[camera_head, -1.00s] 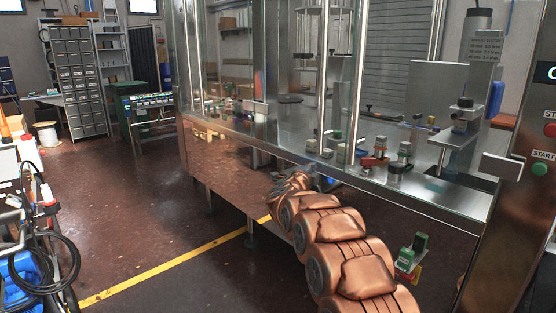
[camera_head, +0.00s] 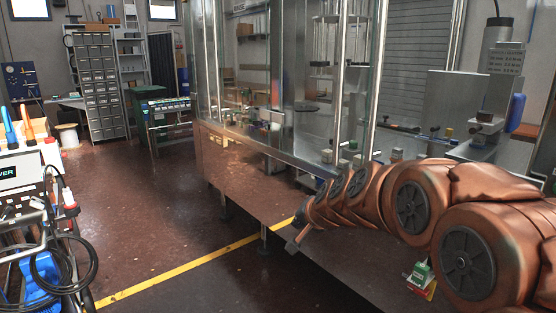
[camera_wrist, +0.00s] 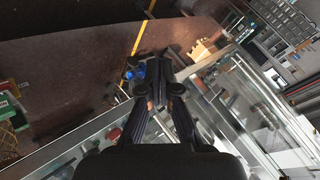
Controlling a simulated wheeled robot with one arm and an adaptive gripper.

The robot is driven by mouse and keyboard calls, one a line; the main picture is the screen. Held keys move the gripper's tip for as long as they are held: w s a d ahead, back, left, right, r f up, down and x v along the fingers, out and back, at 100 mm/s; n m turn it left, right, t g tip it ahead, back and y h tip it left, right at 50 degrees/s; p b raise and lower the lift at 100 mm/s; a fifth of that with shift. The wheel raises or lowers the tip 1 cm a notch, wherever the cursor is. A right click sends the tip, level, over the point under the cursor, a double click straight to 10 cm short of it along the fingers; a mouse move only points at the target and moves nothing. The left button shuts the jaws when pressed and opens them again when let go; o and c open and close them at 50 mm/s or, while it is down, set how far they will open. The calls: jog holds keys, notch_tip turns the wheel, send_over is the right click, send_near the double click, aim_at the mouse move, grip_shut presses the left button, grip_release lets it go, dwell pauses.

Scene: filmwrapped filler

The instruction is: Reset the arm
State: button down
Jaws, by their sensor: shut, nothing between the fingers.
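My copper-coloured arm stretches in from the right of the head view, in front of the machine. At its left end my gripper (camera_head: 297,238) shows as a small dark shape, low beside the machine's front panel. The wrist view shows my gripper (camera_wrist: 150,68) with its dark fingers brought together and nothing between them. A small blue patch shows by the fingertips in the wrist view; I cannot tell what it belongs to.
The glass-and-steel filling machine (camera_head: 240,170) stands close behind my arm. A green box (camera_head: 420,274) shows below the arm. A cart with cables (camera_head: 50,225) stands at the left. The brown floor (camera_head: 150,220) with a yellow line (camera_head: 190,267) is open between.

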jog(key=s+d+f+n+g+h, duration=0.1)
jog(key=s+d+f+n+g, duration=0.1)
jog(key=s, duration=1.3)
jog(key=s+d+f+n+g+h+p, duration=0.1)
jog(key=s+d+g, duration=0.4)
jog(key=s, duration=1)
jog(key=s+d+f+n+g+h, duration=0.1)
jog(key=s+d+f+n+g, duration=0.2)
jog(key=s, duration=1.1)
notch_tip(320, 180, down, 3)
jog(key=d+g, duration=0.1)
jog(key=d, duration=0.1)
jog(key=shift+s+d+r+h+p, duration=0.2)
jog(key=shift+s+d+h+p, duration=0.2)
